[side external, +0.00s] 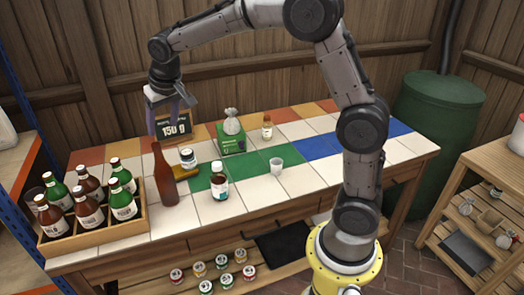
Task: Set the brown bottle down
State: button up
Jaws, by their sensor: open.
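A tall, unlabelled brown bottle (165,182) stands upright on the tiled table, just right of the wooden crate (100,234). My gripper (171,115) points down above and slightly behind the bottle's neck. Its fingers are apart and I see nothing held between them. The fingers partly cover a dark sign reading 150 g (174,128) behind them. Whether a finger touches the bottle's top cannot be told from this view.
The crate holds several green and brown bottles. A small jar (187,158), a labelled bottle (219,184), a white cup (276,167), a green box (232,141) with a sack and a small orange-capped bottle (267,130) stand rightward.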

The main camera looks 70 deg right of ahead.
jog(key=s+a+r+n, duration=0.1)
jog(key=s+r, duration=0.2)
jog(key=s, duration=0.6)
jog(key=s+a+r+n, duration=0.1)
jog(key=s+r, duration=0.1)
jog(key=s, duration=0.7)
jog(key=s+a+f+n+t+y, duration=0.1)
jog(key=s+f, duration=0.3)
jog(key=s, duration=1)
jog(key=shift+s+a+n+y, duration=0.2)
jog(key=shift+a+n+y, duration=0.1)
jog(key=shift+a+n, duration=0.15)
jog(key=shift+f, duration=0.1)
